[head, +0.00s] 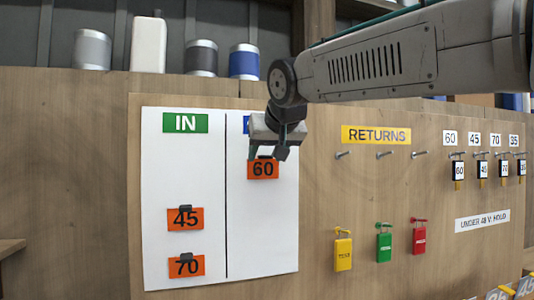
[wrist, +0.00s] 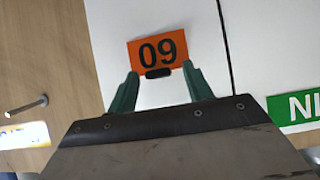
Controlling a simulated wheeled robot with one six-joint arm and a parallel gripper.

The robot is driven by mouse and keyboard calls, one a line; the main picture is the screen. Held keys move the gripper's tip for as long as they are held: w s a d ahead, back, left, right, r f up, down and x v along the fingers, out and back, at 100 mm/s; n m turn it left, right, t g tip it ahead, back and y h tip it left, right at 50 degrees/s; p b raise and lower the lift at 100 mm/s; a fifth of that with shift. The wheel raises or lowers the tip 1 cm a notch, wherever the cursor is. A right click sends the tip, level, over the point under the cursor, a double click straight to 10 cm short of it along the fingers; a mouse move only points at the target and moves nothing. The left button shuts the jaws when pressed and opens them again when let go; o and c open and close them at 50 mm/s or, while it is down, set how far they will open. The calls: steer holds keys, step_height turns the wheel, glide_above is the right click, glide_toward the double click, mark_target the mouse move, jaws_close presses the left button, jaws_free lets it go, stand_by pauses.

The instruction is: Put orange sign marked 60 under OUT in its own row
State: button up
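The orange sign marked 60 (head: 263,170) is on the white board (head: 210,190), right of the black dividing line, in the OUT column and higher than the other orange signs. In the wrist view the sign (wrist: 157,48) appears upside down, flat against the board, slightly tilted, with a black tab (wrist: 158,73) at its edge. My gripper (head: 267,154) is at the sign's top edge. In the wrist view its green fingers (wrist: 160,70) are spread on either side of the tab, with gaps showing. The blue header (head: 246,124) is mostly hidden behind my gripper.
Orange signs 45 (head: 185,219) and 70 (head: 186,266) hang under the green IN header (head: 185,123). Right of the board are empty pegs (head: 383,154) under RETURNS (head: 376,135), and yellow, green and red tags (head: 384,246) below. Cans and a white bottle stand above the board.

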steer(key=o, duration=0.5)
steer(key=shift+s+d, duration=0.3)
steer(key=shift+s, duration=0.85)
steer(key=shift+s+d, duration=0.35)
steer(key=shift+s, duration=0.75)
steer(key=shift+s+d, duration=0.3)
steer(key=shift+s, duration=0.85)
